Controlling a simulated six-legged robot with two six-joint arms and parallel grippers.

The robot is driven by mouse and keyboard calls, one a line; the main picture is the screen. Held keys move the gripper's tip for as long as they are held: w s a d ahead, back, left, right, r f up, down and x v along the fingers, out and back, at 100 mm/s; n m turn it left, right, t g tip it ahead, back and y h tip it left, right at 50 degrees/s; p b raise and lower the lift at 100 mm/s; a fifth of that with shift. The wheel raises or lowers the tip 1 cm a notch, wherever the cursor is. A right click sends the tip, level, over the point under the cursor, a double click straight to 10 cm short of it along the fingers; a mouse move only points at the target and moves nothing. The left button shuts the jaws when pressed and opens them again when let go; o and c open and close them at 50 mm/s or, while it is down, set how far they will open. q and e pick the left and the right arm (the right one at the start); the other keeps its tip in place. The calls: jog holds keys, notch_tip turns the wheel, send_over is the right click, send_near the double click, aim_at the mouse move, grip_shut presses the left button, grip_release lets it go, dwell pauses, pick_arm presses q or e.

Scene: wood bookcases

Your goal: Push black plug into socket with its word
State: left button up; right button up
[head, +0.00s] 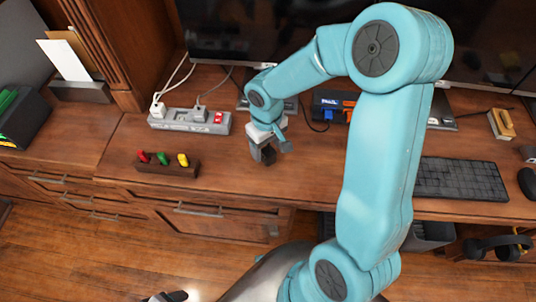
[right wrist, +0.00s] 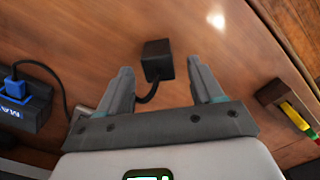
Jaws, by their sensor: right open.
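The black plug (right wrist: 157,60) is a small dark block with a black cable, lying on the brown desk. In the right wrist view it sits just beyond and between the fingertips. My right gripper (right wrist: 157,78) is open, pointing down over the desk; the head view shows it (head: 266,146) by the dark plug. A black socket block (head: 332,106) at the back holds blue and orange plugs. It also shows in the right wrist view (right wrist: 22,108), with a blue plug and a partly readable label, "MA". My arm hides part of the desk. A dark shape at the head view's bottom edge may be my left gripper.
A grey power strip (head: 190,120) with a white plug and red switch lies at the left. A wooden rack (head: 167,165) with red, green and yellow pieces stands before it. A keyboard (head: 462,179) is at the right. The desk between rack and gripper is clear.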

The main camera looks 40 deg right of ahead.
aim_at(267, 149)
notch_tip(267, 149, down, 2)
jog(key=shift+f, duration=0.25)
jog(key=c, duration=1.1)
jog(key=shift+o, duration=0.2)
jog(key=shift+r, duration=0.15)
notch_tip(267, 149, up, 20)
jog(key=p, duration=0.2)
